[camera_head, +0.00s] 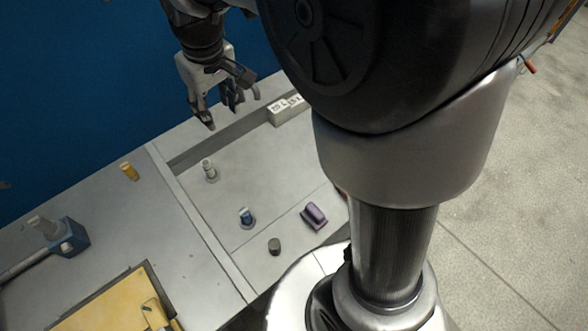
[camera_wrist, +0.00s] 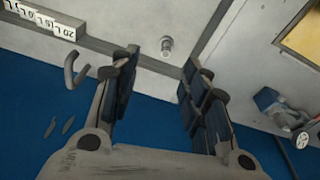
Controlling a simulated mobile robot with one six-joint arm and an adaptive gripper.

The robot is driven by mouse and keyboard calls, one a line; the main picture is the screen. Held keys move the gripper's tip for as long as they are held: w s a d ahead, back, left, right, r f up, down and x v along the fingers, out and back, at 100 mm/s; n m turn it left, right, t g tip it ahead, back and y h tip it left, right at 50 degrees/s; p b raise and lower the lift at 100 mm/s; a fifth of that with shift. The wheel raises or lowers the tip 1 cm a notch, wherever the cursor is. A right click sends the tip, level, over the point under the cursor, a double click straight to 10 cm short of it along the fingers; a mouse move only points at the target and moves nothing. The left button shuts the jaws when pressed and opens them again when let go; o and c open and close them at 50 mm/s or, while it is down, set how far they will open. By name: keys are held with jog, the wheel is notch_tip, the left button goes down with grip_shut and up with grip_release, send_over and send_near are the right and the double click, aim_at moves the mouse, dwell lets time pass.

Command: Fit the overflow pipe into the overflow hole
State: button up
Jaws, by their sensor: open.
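My gripper (camera_head: 220,114) is open and empty above the back wall of the grey mould (camera_head: 195,192). In the wrist view its spread fingers (camera_wrist: 160,60) have nothing between them. A pale upright cylindrical piece (camera_head: 208,170) stands on a round base in the mould's back left part; it also shows in the wrist view (camera_wrist: 167,46), beyond the fingertips and apart from them. A blue-topped cylindrical piece (camera_head: 246,216) stands on a round base nearer the front. I cannot tell which piece is the overflow pipe, and no open overflow hole is clearly visible.
A dark grey cylinder (camera_head: 274,246) and a purple block (camera_head: 314,215) lie in the mould. A yellow cylinder (camera_head: 129,171), a blue clamp-like tool (camera_head: 74,238) and a yellow panel (camera_head: 105,306) are on the left surface. White numbered blocks (camera_head: 285,109) sit along the back wall.

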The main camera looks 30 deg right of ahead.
jog(key=s+d+r+m+t, duration=0.1)
jog(key=s+d+m, duration=0.1)
jog(key=s, duration=1)
jog(key=s+d+r+m+t, duration=0.1)
jog(key=s+d+r, duration=0.1)
jog(key=s, duration=0.9)
jog(key=shift+s+d+r+m+t, duration=0.2)
jog(key=shift+s+d+m+t, duration=0.15)
jog(key=shift+d, duration=0.3)
jog(key=shift+c, duration=1)
